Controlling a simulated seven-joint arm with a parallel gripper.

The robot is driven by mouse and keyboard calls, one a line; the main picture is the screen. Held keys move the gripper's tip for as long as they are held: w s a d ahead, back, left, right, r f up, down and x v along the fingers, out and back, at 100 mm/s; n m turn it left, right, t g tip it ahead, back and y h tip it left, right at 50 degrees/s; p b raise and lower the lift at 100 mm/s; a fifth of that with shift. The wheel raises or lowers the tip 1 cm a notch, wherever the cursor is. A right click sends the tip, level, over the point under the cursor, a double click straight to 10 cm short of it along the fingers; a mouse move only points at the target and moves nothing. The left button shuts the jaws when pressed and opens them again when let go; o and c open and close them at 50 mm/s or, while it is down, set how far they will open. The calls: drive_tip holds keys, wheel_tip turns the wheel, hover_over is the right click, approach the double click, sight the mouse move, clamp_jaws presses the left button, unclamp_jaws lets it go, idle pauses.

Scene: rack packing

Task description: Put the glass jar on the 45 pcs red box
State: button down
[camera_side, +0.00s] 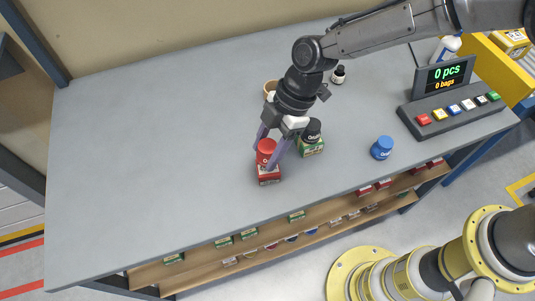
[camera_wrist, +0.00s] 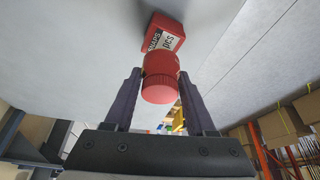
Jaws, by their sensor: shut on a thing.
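My gripper (camera_side: 263,157) is shut on a red jar (camera_side: 266,147), which has a round ribbed red lid in the wrist view (camera_wrist: 160,90). A small red box (camera_side: 269,177) with a white label lies on the table right under the jar. In the wrist view the red box (camera_wrist: 162,30) shows part of a "pcs" label; its number is not readable. The jar overlaps the box in both views, and I cannot tell whether it touches the box or hangs just above it. The fingers (camera_wrist: 160,74) stand on either side of the jar.
A black jar (camera_side: 312,128) stands on a green box (camera_side: 312,147) close to the right of my gripper. A blue jar (camera_side: 382,148) stands farther right. A small dark bottle (camera_side: 338,75) and a button panel (camera_side: 450,108) reading "0 pcs" are beyond. The table's left side is clear.

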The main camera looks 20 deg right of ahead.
sight(268, 158)
drive_tip(key=shift+f, duration=1.4)
drive_tip(key=shift+f, duration=0.2)
drive_tip(key=shift+c, duration=1.1)
unclamp_jaws()
drive_tip(key=shift+r, duration=0.1)
drive_tip(key=shift+d+r, duration=0.1)
drive_tip(key=shift+r, duration=0.2)
drive_tip(key=v, duration=1.1)
drive_tip(key=shift+r, duration=0.3)
drive_tip(key=shift+d, duration=0.1)
